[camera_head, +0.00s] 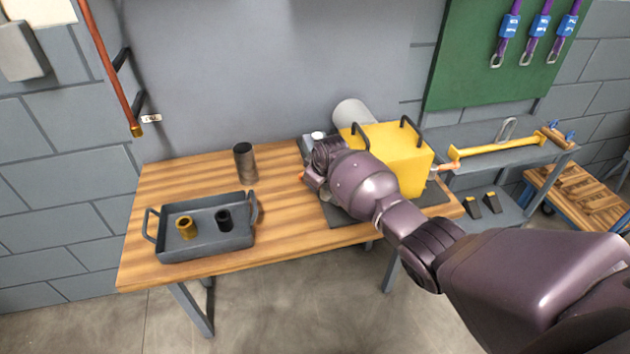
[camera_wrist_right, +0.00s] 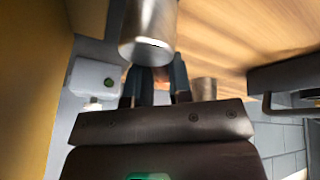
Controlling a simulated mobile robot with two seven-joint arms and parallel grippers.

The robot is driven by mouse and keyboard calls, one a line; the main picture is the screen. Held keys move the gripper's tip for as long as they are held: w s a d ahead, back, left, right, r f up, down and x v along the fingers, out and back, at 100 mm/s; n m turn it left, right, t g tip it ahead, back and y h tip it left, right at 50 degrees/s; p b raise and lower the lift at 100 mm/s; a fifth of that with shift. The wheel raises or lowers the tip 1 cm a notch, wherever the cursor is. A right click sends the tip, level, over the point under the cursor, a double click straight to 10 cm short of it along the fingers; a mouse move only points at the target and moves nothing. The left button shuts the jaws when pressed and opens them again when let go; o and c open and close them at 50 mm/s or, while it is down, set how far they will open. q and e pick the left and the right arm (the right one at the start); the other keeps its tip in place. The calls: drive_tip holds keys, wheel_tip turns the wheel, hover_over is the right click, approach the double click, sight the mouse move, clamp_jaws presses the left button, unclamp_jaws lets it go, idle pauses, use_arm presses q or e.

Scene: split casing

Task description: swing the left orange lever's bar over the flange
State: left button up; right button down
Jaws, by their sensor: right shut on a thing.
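The yellow casing (camera_head: 398,150) stands on a dark mat on the wooden table. My right arm reaches in from the right, across the front of the casing. My right gripper (camera_head: 306,174) is at the casing's left side, with a small piece of the left orange lever (camera_head: 301,176) showing at its tip. In the right wrist view the dark fingers of my right gripper (camera_wrist_right: 154,86) are close together, and what they hold is mostly hidden. A metal cylinder (camera_wrist_right: 148,30) blocks part of that view. The flange is hidden behind my arm. My left gripper is not in view.
A grey tray (camera_head: 205,248) holds a brass bushing (camera_head: 186,228) and a black one (camera_head: 224,220). A dark cylinder (camera_head: 245,162) stands behind the tray. Another orange lever (camera_head: 448,167) shows on the casing's right. A grey shelf with a yellow bar (camera_head: 500,147) stands farther right.

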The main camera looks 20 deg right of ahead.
drive_tip(key=shift+s+a+n+y, duration=0.15)
drive_tip(key=shift+n+y, duration=0.15)
drive_tip(key=shift+n, duration=0.4)
drive_tip(key=c, duration=1)
unclamp_jaws()
drive_tip(key=shift+c, duration=0.2)
drive_tip(key=p+v, duration=0.2)
drive_tip(key=v, duration=0.8)
drive_tip(key=shift+r, duration=0.4)
drive_tip(key=shift+s, duration=0.1)
drive_tip(key=shift+c, duration=0.3)
